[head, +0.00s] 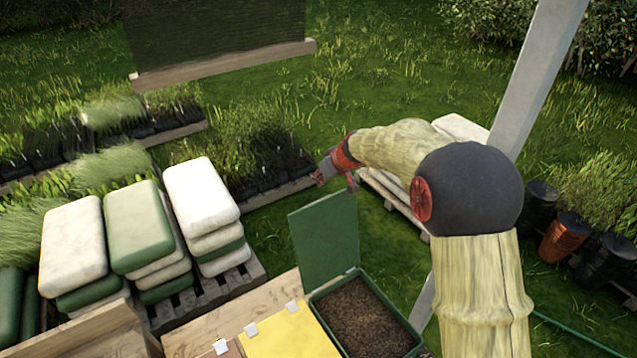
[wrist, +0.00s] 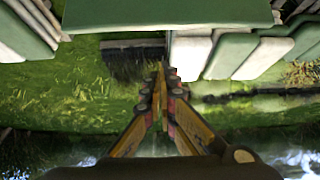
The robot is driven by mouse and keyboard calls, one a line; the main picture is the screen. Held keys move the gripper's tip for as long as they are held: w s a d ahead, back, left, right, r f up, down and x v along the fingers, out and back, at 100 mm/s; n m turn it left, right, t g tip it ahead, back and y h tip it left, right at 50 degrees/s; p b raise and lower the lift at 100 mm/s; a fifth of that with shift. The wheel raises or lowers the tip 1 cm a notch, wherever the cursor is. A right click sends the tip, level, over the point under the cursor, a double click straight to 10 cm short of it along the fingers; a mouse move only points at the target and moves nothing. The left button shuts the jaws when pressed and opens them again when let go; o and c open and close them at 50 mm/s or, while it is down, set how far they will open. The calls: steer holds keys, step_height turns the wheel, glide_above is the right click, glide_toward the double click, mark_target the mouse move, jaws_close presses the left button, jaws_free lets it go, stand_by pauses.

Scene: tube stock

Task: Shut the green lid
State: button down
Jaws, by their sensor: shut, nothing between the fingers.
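The green lid (head: 325,238) stands open, roughly upright, at the back edge of a green box (head: 408,326) filled with brown soil. My gripper (head: 322,178) is beyond the lid's upper edge, just above and behind it, apart from it as far as I can see. In the wrist view the lid (wrist: 165,13) spans the top of the picture, and my gripper (wrist: 161,70) has its fingers together and empty. The lid's far face and its hinge are hidden in the head view.
Stacked white and green sacks (head: 140,225) lie on a pallet at the left. A yellow panel (head: 285,335) and wooden boards (head: 225,315) adjoin the box. A pale post (head: 535,75) rises at the right. Potted plants (head: 260,150) stand behind; open grass lies beyond.

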steer(key=p+x, duration=0.2)
steer(key=x, duration=0.8)
steer(key=shift+s+d+p, duration=0.2)
steer(key=shift+s+d, duration=0.4)
steer(key=shift+s, duration=0.25)
steer(key=shift+s+d+p, duration=0.2)
steer(key=shift+s+d, duration=0.45)
steer(key=shift+s, duration=0.2)
steer(key=shift+r, duration=0.1)
steer(key=shift+b, duration=0.45)
